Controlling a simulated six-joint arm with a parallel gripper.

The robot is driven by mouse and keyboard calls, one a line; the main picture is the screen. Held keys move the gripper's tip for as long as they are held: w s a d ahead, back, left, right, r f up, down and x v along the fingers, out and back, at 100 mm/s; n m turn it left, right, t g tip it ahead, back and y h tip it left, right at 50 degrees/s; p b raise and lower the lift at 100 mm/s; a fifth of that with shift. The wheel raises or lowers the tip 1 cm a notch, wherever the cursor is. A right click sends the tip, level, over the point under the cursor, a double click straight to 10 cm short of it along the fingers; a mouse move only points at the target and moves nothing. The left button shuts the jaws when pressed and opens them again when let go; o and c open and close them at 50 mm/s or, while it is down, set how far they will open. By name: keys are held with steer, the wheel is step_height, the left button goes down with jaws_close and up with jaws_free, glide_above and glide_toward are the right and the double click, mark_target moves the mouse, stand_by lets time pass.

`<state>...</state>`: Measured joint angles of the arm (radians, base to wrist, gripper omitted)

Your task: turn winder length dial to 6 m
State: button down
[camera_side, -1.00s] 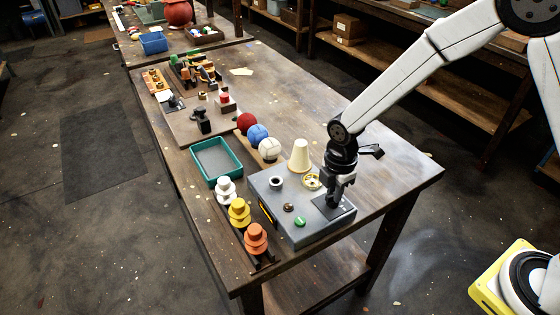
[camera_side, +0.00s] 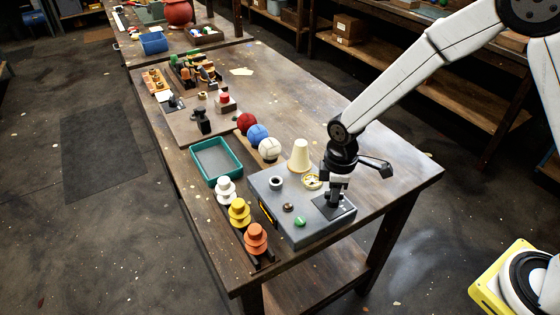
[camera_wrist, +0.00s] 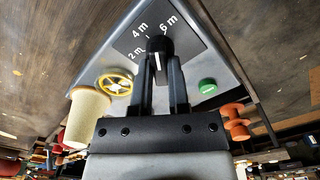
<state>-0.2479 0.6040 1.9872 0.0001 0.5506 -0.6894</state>
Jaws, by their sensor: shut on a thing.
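The length dial's black knob (camera_wrist: 158,45) stands on a dark plate (camera_wrist: 190,48) marked 2 m, 4 m and 6 m in the wrist view. My gripper (camera_wrist: 161,68) is shut on the knob, one finger on each side. A white line shows on the knob, on the side facing the wrist camera; I cannot tell exactly which mark the dial reads. In the side view my gripper (camera_side: 334,203) points down onto the dark plate at the right end of the grey winder box (camera_side: 285,208) and mostly hides the knob.
On the box are a cream cone (camera_side: 300,157), a yellow-rimmed wheel (camera_side: 312,181) and a green button (camera_side: 300,221). White, yellow and orange spools (camera_side: 256,238) stand along its left. A teal tray (camera_side: 216,162) and balls (camera_side: 258,135) lie behind. The table's right end is clear.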

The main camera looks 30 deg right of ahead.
steer(key=m, duration=0.4)
steer(key=shift+m, duration=0.4)
steer(key=c, duration=0.6)
jaws_free()
steer(key=shift+r, duration=0.15)
steer(key=shift+r, duration=3.8)
